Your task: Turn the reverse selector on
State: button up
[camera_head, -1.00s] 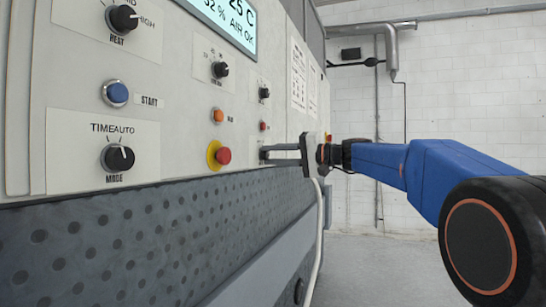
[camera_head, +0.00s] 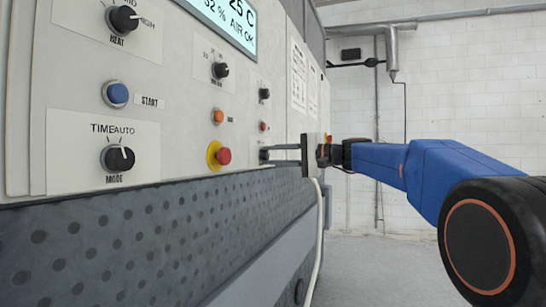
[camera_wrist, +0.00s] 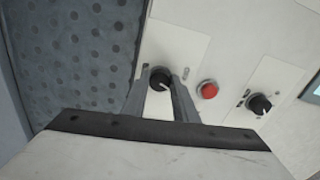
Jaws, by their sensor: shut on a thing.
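In the wrist view a black selector knob (camera_wrist: 159,79) on a white plate sits between the two fingers of my gripper (camera_wrist: 163,84). My gripper is shut on this knob. In the head view my gripper (camera_head: 266,155) reaches the panel at the far end of the row of controls, and the knob there is mostly hidden by the fingers. The label by the knob is too small to read, so I cannot tell its setting for sure.
A red button (camera_wrist: 208,90) and another black knob (camera_wrist: 259,104) lie beside my gripper. Nearer along the panel are a red stop button on yellow (camera_head: 222,156), a mode knob (camera_head: 117,158) and a blue start button (camera_head: 116,94). Open floor (camera_head: 385,270) lies right of the machine.

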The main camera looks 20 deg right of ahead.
jog(key=o, duration=1.1)
jog(key=shift+c, duration=0.2)
jog(key=shift+d, duration=0.1)
jog(key=v, duration=1.7)
jog(key=shift+d, duration=0.15)
jog(key=s+a+f+g+h, duration=0.2)
jog(key=s+a+f, duration=0.25)
jog(key=f, duration=0.35)
jog(key=s+a+f+n+g+h, duration=0.15)
jog(key=s+a+f, duration=0.3)
jog(key=f, duration=0.45)
jog(key=s+a+f+m+g+h, duration=0.1)
jog(key=s+a+f+h, duration=0.3)
jog(key=f, duration=0.4)
jog(key=s+d+f+n+h, duration=0.2)
jog(key=s+d+f+h, duration=0.1)
jog(key=s+f, duration=0.7)
jog(key=s+d+f+n+g+h, duration=0.1)
jog(key=s+d+f+n+h, duration=0.2)
jog(key=s+f, duration=0.6)
notch_tip(320, 180, down, 5)
jog(key=shift+s+r+n+h, duration=0.2)
jog(key=shift+s+n+h, duration=0.15)
jog(key=shift+s, duration=0.05)
